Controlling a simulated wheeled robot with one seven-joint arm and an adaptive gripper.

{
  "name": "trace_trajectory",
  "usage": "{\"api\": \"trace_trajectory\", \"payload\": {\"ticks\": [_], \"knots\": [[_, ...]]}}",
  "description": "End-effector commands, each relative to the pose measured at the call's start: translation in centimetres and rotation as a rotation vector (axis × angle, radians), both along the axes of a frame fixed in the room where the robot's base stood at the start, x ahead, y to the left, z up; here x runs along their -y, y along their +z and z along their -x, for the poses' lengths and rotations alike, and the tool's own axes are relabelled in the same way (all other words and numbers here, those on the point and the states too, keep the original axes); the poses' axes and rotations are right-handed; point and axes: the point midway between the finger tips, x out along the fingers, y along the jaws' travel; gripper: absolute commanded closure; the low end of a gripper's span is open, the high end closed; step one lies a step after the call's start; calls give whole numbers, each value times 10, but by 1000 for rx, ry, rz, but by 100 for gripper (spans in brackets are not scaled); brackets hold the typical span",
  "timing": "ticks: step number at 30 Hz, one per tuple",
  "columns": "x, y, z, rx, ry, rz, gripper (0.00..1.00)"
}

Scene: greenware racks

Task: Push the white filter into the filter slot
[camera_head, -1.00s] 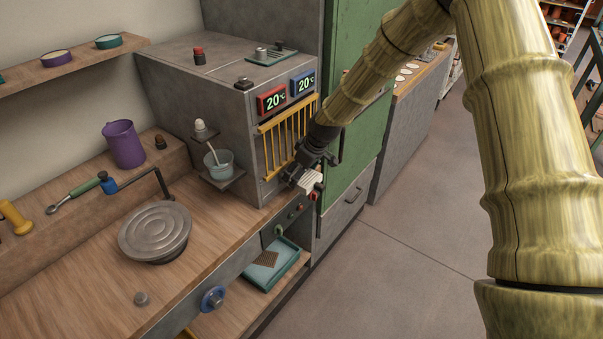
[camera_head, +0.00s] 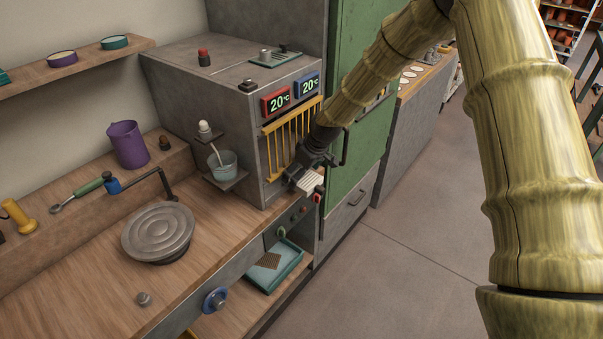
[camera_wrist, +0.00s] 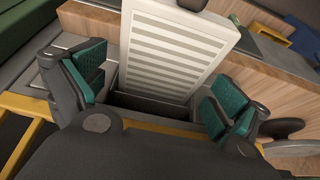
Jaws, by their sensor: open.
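The white filter (camera_wrist: 182,50) is a pale slatted panel in the wrist view. It stands out of the dark filter slot (camera_wrist: 150,108), with its near end at the slot's mouth. It also shows in the head view (camera_head: 311,181) at the front corner of the grey kiln-like box. My gripper (camera_wrist: 155,92) is open, with one green-padded finger on each side of the filter and gaps between. Neither pad touches it in this view. In the head view my gripper (camera_head: 305,176) is small and partly dark against the box, so its fingers are hard to make out.
The grey box (camera_head: 210,110) carries a yellow grille (camera_head: 285,140) and two 20-degree displays. A green cabinet (camera_head: 350,190) stands right beside it. A teal tray (camera_head: 277,266) lies on a lower shelf. A round grey wheel (camera_head: 158,230) sits on the wooden counter. The floor at right is clear.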

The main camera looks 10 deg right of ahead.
Motion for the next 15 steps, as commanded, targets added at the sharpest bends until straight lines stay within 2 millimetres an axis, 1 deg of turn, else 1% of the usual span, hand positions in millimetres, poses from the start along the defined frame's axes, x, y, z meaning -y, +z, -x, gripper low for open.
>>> {"api": "trace_trajectory", "payload": {"ticks": [8, 11, 15], "knots": [[-1, 7, -1, 6, 1, -2, 0], [2, 16, 1, 8, 0, -2, 0], [7, 35, 6, 10, -1, -3, 0]]}}
